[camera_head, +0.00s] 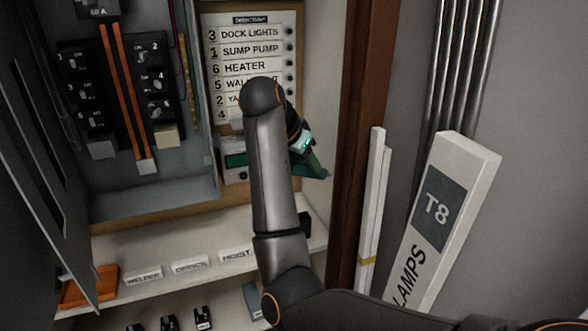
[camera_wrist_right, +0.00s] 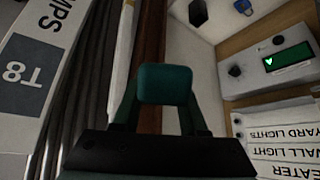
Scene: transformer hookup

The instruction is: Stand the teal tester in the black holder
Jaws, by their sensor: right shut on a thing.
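My right gripper (camera_head: 314,168) is to the right of the label board, beside the brown post, partly hidden behind my own arm. In the right wrist view it is shut on the teal tester (camera_wrist_right: 165,84), whose blocky end shows between the fingertips. In the head view only a teal part shows by the wrist, and I cannot tell tester from finger there. A small dark block (camera_wrist_right: 198,12) is on the pale surface beyond the gripper; I cannot tell if it is the black holder. My left gripper is not in view.
An open grey electrical cabinet (camera_head: 150,190) with breakers is at left. A grey box with a green display (camera_wrist_right: 288,58) is beside the label board (camera_head: 250,60). The shelf (camera_head: 190,250) below holds several labels and an orange tray (camera_head: 90,287). A lamp carton (camera_head: 445,215) leans at right.

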